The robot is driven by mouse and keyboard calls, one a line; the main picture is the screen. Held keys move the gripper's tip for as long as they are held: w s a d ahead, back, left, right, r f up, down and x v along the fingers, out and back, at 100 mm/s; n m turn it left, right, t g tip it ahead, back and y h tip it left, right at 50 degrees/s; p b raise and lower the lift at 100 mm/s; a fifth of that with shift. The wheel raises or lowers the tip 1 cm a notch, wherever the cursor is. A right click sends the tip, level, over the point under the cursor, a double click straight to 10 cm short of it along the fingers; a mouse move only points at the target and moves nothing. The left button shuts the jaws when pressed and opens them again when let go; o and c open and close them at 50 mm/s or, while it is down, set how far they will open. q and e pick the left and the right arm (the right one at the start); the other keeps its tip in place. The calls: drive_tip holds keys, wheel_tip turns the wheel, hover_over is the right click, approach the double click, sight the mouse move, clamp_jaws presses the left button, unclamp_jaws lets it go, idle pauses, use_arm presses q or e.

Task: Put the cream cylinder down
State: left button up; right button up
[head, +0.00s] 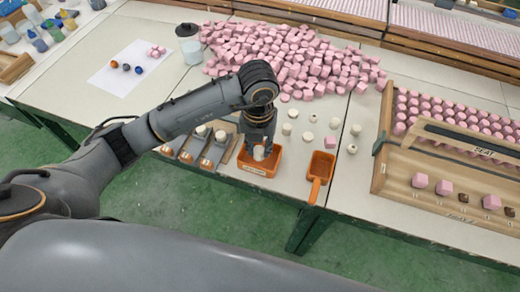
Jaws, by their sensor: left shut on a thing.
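My left gripper (261,148) points down over a small orange tray (262,172) at the table's front edge. It is shut on a cream cylinder (260,154), which shows low between the fingers. The cylinder appears inside the tray's outline; whether it touches the tray floor I cannot tell. The gripper hides part of the tray's back. My right gripper is not in view.
Several loose cream pieces (308,136) and a pink cube (356,130) lie right of the tray. An orange scoop (319,171) lies near the edge. Pink cubes (300,60) are heaped behind. A wooden rack (385,165) stands right, a jar (191,50) back left.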

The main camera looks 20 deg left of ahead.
sight(260, 152)
use_arm(q)
drive_tip(key=shift+w+a+f, duration=0.2)
drive_tip(key=shift+w+f, duration=0.65)
drive_tip(key=shift+f, duration=0.25)
wheel_tip(260, 152, down, 3)
drive_tip(key=shift+w+p, duration=0.1)
drive_tip(key=shift+p, duration=0.55)
drive_tip(key=shift+f, duration=0.1)
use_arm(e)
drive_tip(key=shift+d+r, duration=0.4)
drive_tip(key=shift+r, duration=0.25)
use_arm(q)
drive_tip(key=shift+f, duration=0.1)
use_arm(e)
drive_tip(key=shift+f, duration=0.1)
use_arm(q)
drive_tip(key=o, duration=0.5)
drive_tip(key=shift+f, duration=0.1)
drive_tip(key=o, duration=0.4)
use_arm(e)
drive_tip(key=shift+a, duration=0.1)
